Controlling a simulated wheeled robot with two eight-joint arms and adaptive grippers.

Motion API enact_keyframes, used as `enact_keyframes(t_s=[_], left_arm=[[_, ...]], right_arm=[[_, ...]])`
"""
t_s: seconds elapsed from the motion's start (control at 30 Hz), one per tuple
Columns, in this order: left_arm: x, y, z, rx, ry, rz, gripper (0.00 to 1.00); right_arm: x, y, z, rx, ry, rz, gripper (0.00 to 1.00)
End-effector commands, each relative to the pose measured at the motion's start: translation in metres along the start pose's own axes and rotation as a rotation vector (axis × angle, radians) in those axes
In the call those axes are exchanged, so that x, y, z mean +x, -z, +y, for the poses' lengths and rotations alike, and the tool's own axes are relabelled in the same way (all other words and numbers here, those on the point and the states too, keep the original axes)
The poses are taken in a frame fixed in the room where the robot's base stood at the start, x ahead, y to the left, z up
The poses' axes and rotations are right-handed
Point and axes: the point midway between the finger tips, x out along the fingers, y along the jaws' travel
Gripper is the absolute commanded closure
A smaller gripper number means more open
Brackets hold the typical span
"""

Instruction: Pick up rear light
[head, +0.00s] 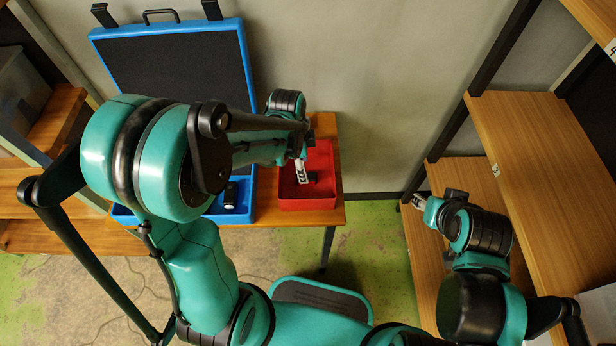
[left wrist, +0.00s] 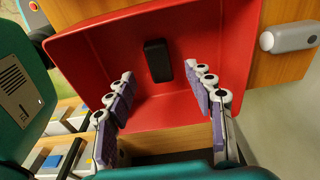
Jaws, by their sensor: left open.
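A small black block with rounded edges, which looks like the rear light, lies in the red bin (left wrist: 95,55); the left wrist view shows it (left wrist: 157,60) near the bin's middle. My left gripper (left wrist: 160,85) is open, with its two fingers spread on either side of the block in the picture and nothing between them. In the head view my left gripper (head: 301,172) is over the red bin (head: 318,203), and my arm hides part of the bin. My right gripper (head: 418,201) is off to the right by the shelf, and its jaws are too small to read.
A blue case (head: 247,60) with a dark lining stands open left of the bin, partly behind my left arm. A black item (head: 230,195) lies in its base. Wooden shelves (head: 535,130) rise at the right. The bin's walls surround the block.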

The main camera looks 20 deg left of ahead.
Motion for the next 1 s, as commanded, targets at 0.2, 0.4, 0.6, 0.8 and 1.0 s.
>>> enact_keyframes(t_s=[0.2, 0.4, 0.6, 0.8, 1.0], left_arm=[[0.037, 0.003, 0.001, 0.001, 0.0, 0.0, 0.47], [0.044, 0.003, 0.001, -0.001, 0.001, 0.0, 0.47], [0.043, 0.003, 0.001, -0.001, 0.001, 0.0, 0.73], [0.043, 0.003, 0.001, -0.001, 0.001, 0.0, 1.0], [0.042, 0.003, 0.001, -0.001, 0.001, 0.0, 1.0]], right_arm=[[0.017, -0.012, 0.0, 0.0, 0.0, 0.0, 0.6], [0.018, -0.013, 0.0, 0.0, 0.0, 0.0, 0.6], [0.018, -0.012, 0.0, 0.0, 0.0, 0.0, 0.6], [0.018, -0.012, 0.0, 0.0, 0.0, 0.0, 0.6], [0.018, -0.012, 0.0, 0.0, 0.0, 0.0, 0.6]])
